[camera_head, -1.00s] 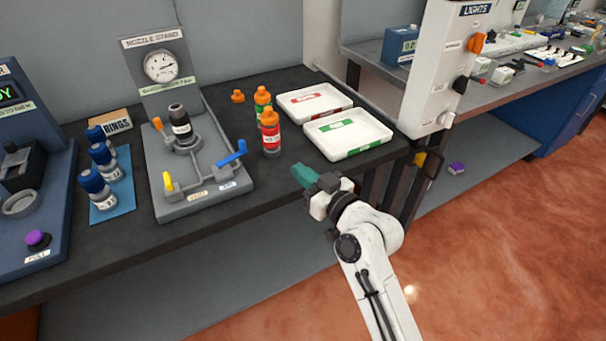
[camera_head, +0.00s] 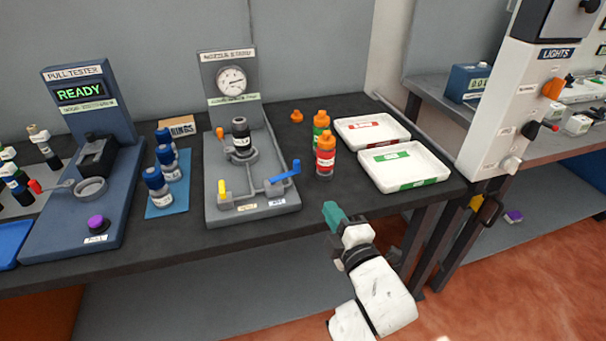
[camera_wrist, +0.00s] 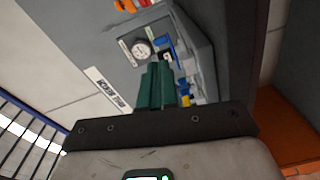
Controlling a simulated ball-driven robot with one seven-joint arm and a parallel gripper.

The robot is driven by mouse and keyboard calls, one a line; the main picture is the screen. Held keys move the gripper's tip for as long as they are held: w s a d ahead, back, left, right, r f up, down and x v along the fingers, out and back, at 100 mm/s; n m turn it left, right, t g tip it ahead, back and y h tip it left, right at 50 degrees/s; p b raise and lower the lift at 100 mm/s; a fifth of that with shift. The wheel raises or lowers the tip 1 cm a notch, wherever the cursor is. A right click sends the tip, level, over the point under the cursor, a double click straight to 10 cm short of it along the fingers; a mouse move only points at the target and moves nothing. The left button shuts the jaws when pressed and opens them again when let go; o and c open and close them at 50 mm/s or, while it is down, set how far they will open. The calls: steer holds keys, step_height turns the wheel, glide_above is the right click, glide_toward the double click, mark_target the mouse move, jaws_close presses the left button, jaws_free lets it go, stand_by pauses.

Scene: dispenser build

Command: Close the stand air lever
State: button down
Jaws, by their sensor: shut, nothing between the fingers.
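The nozzle stand (camera_head: 225,207) is a grey base with an upright panel and a round gauge (camera_head: 232,81). A blue lever (camera_head: 284,171) sits at its front right, angled up to the right, above a small label I take to be AIR. A yellow lever (camera_head: 222,188) stands upright at its front left. A black nozzle (camera_head: 241,138) stands in the holder. My gripper (camera_head: 333,212) has teal fingers, shut and empty, in front of the bench edge, right of and below the blue lever, apart from it. In the wrist view, the fingers (camera_wrist: 157,85) point toward the stand and partly cover it.
Orange-capped bottles, one red (camera_head: 325,157) and one green (camera_head: 320,128), stand just right of the blue lever. Two white trays (camera_head: 440,180) lie farther right. Blue-capped bottles (camera_head: 156,187) and the pull tester (camera_head: 80,150) are left. The bench front edge lies between gripper and stand.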

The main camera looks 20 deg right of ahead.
mark_target(298, 167)
steer(key=n, duration=0.1)
steer(key=a+n, duration=0.1)
steer(key=shift+s+a+r+n, duration=0.2)
steer(key=shift+a+r+n, duration=0.05)
steer(key=shift+n, duration=0.05)
steer(key=w+p, duration=0.1)
steer(key=w, duration=0.3)
steer(key=w+p, duration=0.1)
steer(key=w, duration=0.4)
steer(key=w+a, duration=0.1)
steer(key=w, duration=0.4)
steer(key=shift+p, duration=0.4)
